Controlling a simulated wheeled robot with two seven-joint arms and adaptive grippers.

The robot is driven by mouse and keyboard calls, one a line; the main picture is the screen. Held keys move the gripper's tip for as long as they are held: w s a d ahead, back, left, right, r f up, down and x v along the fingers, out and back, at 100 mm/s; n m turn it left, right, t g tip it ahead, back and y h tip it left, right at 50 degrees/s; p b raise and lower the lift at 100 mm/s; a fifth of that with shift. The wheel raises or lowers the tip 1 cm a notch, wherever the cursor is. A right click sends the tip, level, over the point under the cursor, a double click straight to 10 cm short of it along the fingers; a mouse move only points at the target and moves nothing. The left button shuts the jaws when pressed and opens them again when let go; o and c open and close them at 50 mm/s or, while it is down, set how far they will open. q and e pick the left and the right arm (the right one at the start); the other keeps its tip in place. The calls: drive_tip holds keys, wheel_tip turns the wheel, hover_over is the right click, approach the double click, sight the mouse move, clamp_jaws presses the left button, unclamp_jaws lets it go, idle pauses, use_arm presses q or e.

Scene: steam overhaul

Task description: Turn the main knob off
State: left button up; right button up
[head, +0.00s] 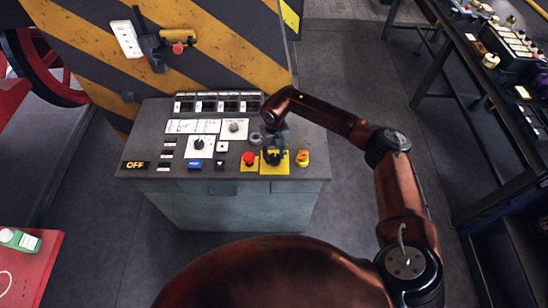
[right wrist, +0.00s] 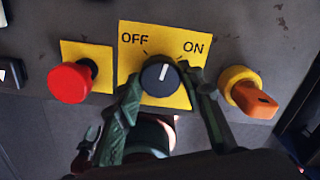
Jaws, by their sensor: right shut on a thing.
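The main knob (right wrist: 156,78) is a dark round knob with a white pointer line, on a yellow plate (right wrist: 185,99) marked OFF at left and ON at right. Its pointer stands nearly straight up, leaning slightly right, between the two labels. My right gripper (right wrist: 166,84) is shut on the knob, one finger on each side. In the head view my right gripper (head: 273,146) comes down over the yellow plate (head: 284,168) and largely hides the knob. My left gripper is not in view.
A red mushroom button (right wrist: 70,82) sits just left of the knob, and an orange switch (right wrist: 254,98) just right. The console (head: 150,150) also carries white dials and a lit OFF sign (head: 135,165). A striped panel (head: 225,45) rises behind it.

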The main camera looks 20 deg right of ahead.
sight(274, 157)
drive_tip(key=n+b, duration=0.4)
drive_tip(key=n, duration=0.2)
drive_tip(key=shift+f, duration=0.1)
drive_tip(key=shift+n+b, duration=1.1)
drive_tip(key=shift+n, duration=1.3)
drive_tip(key=o, duration=1.2)
drive_tip(key=shift+c, duration=0.2)
drive_tip(key=shift+r, duration=0.3)
wheel_tip(274, 157, up, 12)
drive_tip(key=shift+f, duration=0.15)
